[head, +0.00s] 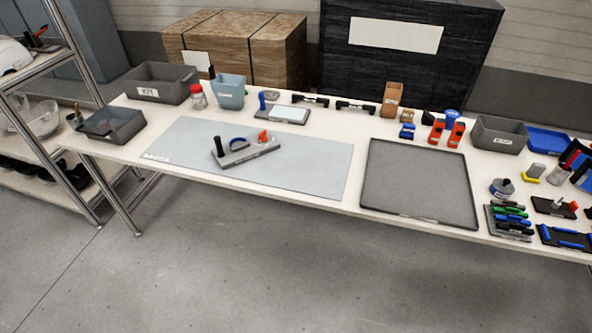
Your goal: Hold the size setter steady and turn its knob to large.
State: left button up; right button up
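What looks like the size setter (238,156) lies on the grey-blue mat (310,175) on the left half of the table. It is a long grey base set at a slant. A black upright post (218,146) stands at its left end, and a blue arc (239,143) is near its middle. An orange-red knob (263,136) sits toward its right end. The knob's setting and any size marks are too small to read. Neither of my grippers is in view.
A dark grey tray (418,200) lies right of the mat. Bins (112,125), a blue-grey bucket (230,93) and a red-lidded jar (198,97) stand at the left and back. Tools and pens (510,222) crowd the right end. The mat around the setter is clear.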

aim_at(261, 138)
jog(key=z, duration=0.35)
jog(key=k, duration=0.2)
jog(key=u, duration=1.2)
jog(key=i, duration=1.4)
jog(key=z, duration=0.6)
